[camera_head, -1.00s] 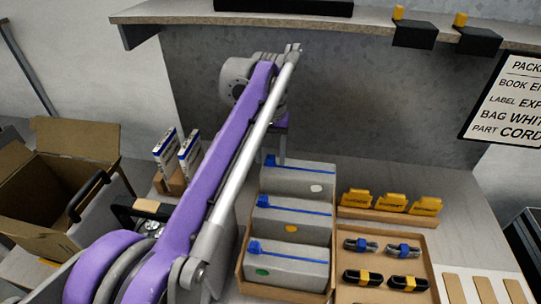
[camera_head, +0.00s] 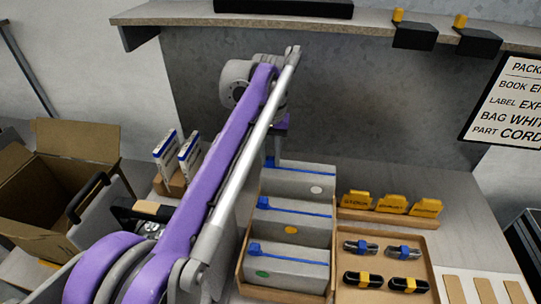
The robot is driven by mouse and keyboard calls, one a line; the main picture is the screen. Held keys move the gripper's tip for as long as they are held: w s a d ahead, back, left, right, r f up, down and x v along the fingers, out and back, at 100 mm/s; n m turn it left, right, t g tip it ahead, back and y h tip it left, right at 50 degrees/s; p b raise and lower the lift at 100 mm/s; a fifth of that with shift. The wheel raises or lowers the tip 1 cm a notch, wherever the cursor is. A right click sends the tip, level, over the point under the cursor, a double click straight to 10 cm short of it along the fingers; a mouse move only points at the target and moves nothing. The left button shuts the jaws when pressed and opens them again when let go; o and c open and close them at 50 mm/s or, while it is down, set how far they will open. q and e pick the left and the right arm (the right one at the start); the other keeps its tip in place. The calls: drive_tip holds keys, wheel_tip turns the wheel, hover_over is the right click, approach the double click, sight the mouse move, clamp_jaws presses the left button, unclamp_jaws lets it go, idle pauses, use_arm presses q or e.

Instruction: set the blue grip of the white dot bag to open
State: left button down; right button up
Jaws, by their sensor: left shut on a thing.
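The white dot bag (camera_head: 310,181) is the rearmost of three grey bags standing in a wooden tray (camera_head: 240,272). Its white dot (camera_head: 316,189) faces front. A blue zip line (camera_head: 308,169) runs along its top. The blue grip (camera_head: 270,163) is at the left end of that line, partly hidden by my gripper. My left gripper (camera_head: 276,156) reaches down from my purple arm and is shut on the blue grip. The fingertips are small and partly hidden. My right gripper is not in view.
The yellow dot bag (camera_head: 293,220) and green dot bag (camera_head: 290,268) stand in front, their grips also at left. Yellow tabbed cards (camera_head: 390,203) and a tray of coiled cords (camera_head: 383,266) are to the right. An open cardboard box (camera_head: 55,185) is at left.

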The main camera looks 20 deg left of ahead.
sight(329, 174)
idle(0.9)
use_arm(q)
drive_tip(key=w+d+p, duration=0.1)
drive_tip(key=d, duration=0.4)
drive_tip(key=w+d+p, duration=0.1)
drive_tip(key=d, duration=0.3)
drive_tip(key=w+d+p, duration=0.1)
drive_tip(key=d, duration=0.4)
drive_tip(key=shift+w+d+p, duration=0.3)
drive_tip(key=shift+w, duration=0.1)
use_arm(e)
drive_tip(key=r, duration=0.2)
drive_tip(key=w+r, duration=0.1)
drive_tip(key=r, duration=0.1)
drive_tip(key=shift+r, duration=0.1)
use_arm(q)
drive_tip(key=c, duration=0.6)
unclamp_jaws()
drive_tip(key=shift+c, duration=0.2)
wheel_tip(329, 174, up, 11)
drive_tip(key=p, duration=0.2)
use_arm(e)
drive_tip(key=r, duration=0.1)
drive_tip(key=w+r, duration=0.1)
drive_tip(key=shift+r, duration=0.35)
